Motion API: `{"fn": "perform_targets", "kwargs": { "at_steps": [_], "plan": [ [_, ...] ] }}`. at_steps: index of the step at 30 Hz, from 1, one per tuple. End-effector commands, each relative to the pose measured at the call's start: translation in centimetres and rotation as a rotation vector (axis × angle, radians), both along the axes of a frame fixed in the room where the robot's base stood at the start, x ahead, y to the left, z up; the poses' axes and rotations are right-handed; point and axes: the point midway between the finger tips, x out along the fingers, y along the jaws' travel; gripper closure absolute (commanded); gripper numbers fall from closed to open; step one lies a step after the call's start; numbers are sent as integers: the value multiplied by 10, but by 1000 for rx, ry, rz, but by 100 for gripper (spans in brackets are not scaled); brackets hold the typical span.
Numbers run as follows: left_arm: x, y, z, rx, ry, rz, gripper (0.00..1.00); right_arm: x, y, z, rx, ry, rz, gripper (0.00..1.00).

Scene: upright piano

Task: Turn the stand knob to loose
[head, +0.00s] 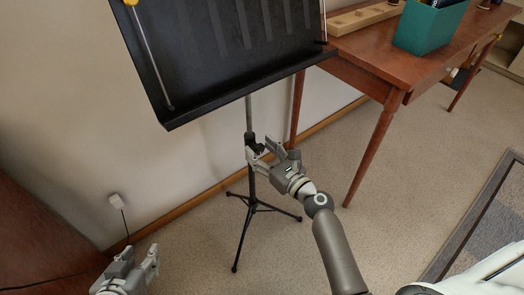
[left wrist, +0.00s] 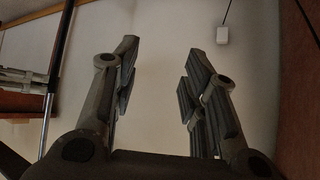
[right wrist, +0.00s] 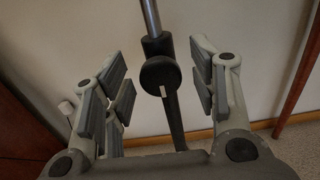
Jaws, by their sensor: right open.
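The music stand (head: 225,45) has a black desk on a thin post with tripod legs (head: 252,205). Its stand knob (right wrist: 160,75) is a dark round knob with a pale mark at its lower edge, on the collar of the post in the right wrist view. My right gripper (head: 262,152) is at the collar in the head view, partly hiding it. In the right wrist view its open fingers (right wrist: 168,85) are on either side of the knob, with gaps on both sides. My left gripper (head: 138,262) is open and empty, low at the left.
A wooden desk (head: 370,60) with a green box (head: 428,28) stands to the right of the stand. Its leg (head: 370,155) is near my right arm. A white wall plug (head: 115,199) with a cord is at the left. A patterned rug (head: 490,215) lies at the right.

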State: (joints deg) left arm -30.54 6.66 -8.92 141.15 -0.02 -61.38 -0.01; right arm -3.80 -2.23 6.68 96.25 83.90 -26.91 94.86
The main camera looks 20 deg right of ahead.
Motion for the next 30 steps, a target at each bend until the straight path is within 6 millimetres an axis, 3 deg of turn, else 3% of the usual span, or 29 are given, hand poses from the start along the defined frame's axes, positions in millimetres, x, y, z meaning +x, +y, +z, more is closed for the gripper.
{"fn": "perform_targets", "kwargs": {
  "at_steps": [3, 13, 23, 30],
  "plan": [
    [0, 0, 0, 0, 0, 0, 60, 0, 0, 0, 0, 0, 0, 48],
    [0, -1, 0, -1, 0, -1, 60, 0, 0, 0, 0, 0, 0, 90],
    [5, -2, 3, -9, -34, -3, 60, -1, 0, -1, -45, -16, 0, 91],
    [26, -12, 24, -43, -180, -16, 60, -1, 1, -2, -183, -65, 1, 91]
  ]
}}
